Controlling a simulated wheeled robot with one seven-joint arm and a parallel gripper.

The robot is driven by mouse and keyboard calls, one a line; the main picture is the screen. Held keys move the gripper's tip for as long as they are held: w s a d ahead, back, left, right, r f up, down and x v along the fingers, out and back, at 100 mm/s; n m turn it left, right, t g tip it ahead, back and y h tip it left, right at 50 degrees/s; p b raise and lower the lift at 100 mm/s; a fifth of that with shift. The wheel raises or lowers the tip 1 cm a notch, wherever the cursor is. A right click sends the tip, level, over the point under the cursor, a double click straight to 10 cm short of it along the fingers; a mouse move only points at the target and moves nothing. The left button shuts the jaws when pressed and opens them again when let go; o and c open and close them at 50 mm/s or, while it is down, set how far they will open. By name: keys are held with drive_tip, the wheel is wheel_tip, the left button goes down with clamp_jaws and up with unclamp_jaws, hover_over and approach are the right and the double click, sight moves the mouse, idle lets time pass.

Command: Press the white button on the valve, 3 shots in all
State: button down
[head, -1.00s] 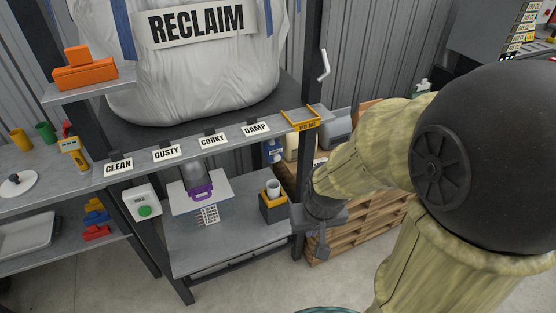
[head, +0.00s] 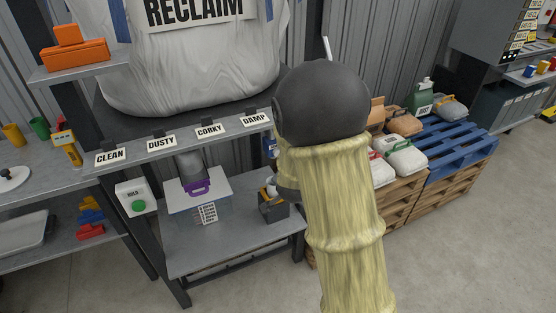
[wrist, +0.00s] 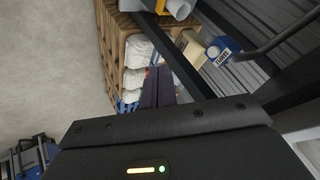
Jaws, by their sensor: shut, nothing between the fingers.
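A grey spout with a purple fitting (head: 196,187) hangs under the reclaim bag, above a clear bin with a white top (head: 207,214). I cannot make out which part is the valve's white button. A small white cylinder (head: 271,181) stands on a yellow and dark block at the right end of the lower shelf; a pale cylinder (wrist: 180,9) shows at the top of the wrist view.
A white box with a green button (head: 138,206) is on the frame's left post. The bag shelf edge has several labels (head: 210,131). A blue pallet (head: 450,150) and wooden pallets (head: 400,196) with sacks stand at right. The floor in front is clear.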

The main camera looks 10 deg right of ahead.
drive_tip(key=w+d+f+m+t+h+b, duration=0.2)
drive_tip(key=w+f+m+t+h+b, duration=0.2)
drive_tip(key=w+m, duration=0.3)
drive_tip(key=w+f+t+h, duration=0.1)
drive_tip(key=w, duration=0.1)
drive_tip(key=shift+w+f+h, duration=0.3)
drive_tip(key=shift+w+f, duration=0.1)
drive_tip(key=shift+w, duration=0.1)
drive_tip(key=w+a, duration=0.2)
drive_tip(key=w, duration=0.6)
drive_tip(key=shift+w+p, duration=0.15)
drive_tip(key=shift+p, duration=0.25)
drive_tip(key=shift+a, duration=0.1)
idle(1.3)
